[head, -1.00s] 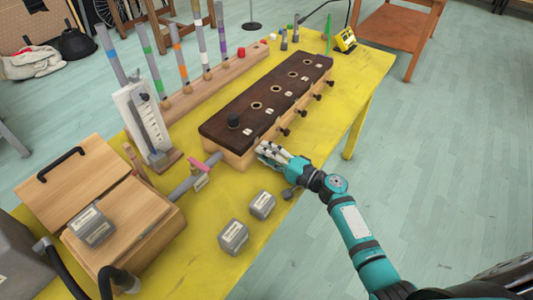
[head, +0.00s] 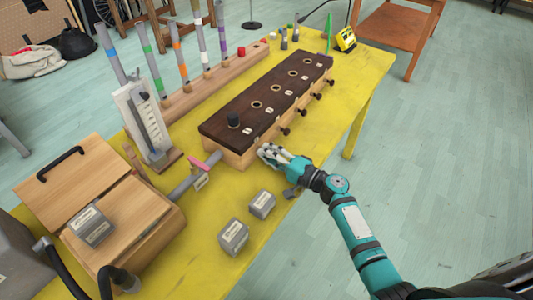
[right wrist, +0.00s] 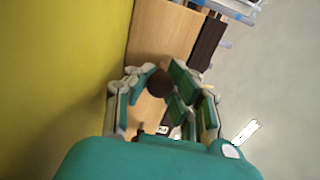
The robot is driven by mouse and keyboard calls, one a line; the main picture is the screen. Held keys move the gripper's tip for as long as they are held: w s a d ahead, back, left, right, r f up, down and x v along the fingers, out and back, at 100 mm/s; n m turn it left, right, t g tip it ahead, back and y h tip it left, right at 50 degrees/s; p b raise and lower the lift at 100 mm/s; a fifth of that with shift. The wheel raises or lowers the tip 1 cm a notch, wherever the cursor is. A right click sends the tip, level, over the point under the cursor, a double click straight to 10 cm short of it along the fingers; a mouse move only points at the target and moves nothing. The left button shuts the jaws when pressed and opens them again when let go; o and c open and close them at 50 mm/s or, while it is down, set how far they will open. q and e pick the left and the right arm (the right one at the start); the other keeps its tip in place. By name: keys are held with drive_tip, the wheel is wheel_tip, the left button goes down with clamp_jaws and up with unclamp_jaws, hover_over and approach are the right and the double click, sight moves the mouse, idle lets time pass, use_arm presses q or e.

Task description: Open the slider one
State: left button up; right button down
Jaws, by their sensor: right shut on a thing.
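A long wooden box (head: 235,158) with a dark brown top (head: 262,108) stands on the yellow table. My right gripper (head: 267,152) is at the near end of that side. In the right wrist view, its fingers are shut around a dark brown round slider knob (right wrist: 159,83), in front of the pale wooden side. In the head view the fingers hide this knob. My left gripper is not in view.
Two grey metal blocks, one nearer (head: 233,237) and one farther (head: 262,204), lie on the yellow table (head: 205,255) near my right gripper. A wooden box with a lid (head: 75,180) is at the left. Open floor lies to the right.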

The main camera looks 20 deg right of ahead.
drive_tip(key=shift+b+v, duration=0.35)
drive_tip(key=shift+v, duration=0.85)
drive_tip(key=shift+s, duration=0.1)
drive_tip(key=c, duration=1.4)
unclamp_jaws()
drive_tip(key=shift+d, duration=0.1)
drive_tip(key=v, duration=1.2)
drive_tip(key=shift+d, duration=0.1)
